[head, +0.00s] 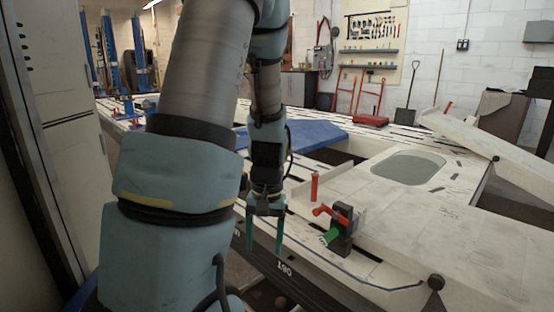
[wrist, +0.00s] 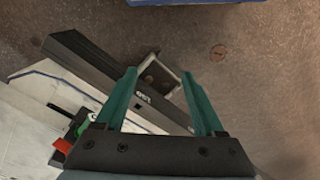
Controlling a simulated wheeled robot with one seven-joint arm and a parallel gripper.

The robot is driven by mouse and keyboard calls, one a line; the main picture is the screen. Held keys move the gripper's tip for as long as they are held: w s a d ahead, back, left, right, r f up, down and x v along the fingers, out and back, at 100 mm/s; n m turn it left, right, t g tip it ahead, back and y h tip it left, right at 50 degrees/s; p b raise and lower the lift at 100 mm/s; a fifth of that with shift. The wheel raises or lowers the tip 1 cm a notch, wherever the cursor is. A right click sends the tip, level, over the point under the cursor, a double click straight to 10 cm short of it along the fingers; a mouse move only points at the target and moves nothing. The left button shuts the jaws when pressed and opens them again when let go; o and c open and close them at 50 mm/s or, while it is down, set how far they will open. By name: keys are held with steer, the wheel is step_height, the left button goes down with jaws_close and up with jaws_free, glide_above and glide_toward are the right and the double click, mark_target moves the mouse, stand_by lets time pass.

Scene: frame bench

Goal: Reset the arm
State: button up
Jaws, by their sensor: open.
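My gripper (head: 264,240) hangs fingers-down at the near left edge of the white frame bench (head: 390,230) in the head view. Its two teal fingers are apart, and nothing is between them. In the wrist view the open fingers (wrist: 164,98) point over the bench's dark side rail (wrist: 100,68) and the brown floor. A black clamp with red handles (head: 342,222) and a green part stands on the bench to the right of my gripper. It shows partly at the lower left of the wrist view (wrist: 72,130).
A blue panel (head: 310,138) lies on the bench behind my gripper. The bench has an oval opening (head: 408,168). A pale beam (head: 490,145) lies at the right. A tall cabinet (head: 70,120) stands close at the left. Tools hang on the back wall.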

steer(key=s+a+r+t+p, duration=0.1)
steer(key=a+r+p, duration=0.1)
steer(key=r+p, duration=1.1)
steer(key=s+a+r+t+h+p, duration=0.1)
steer(key=s+r+p, duration=0.1)
steer(key=r+p, duration=1)
step_height(320, 180, up, 7)
steer(key=shift+s+a+f+n+p, duration=0.1)
steer(key=shift+s+a+n+p, duration=0.15)
steer(key=shift+a+n+p, duration=0.1)
steer(key=shift+o, duration=0.4)
steer(key=shift+r, duration=0.25)
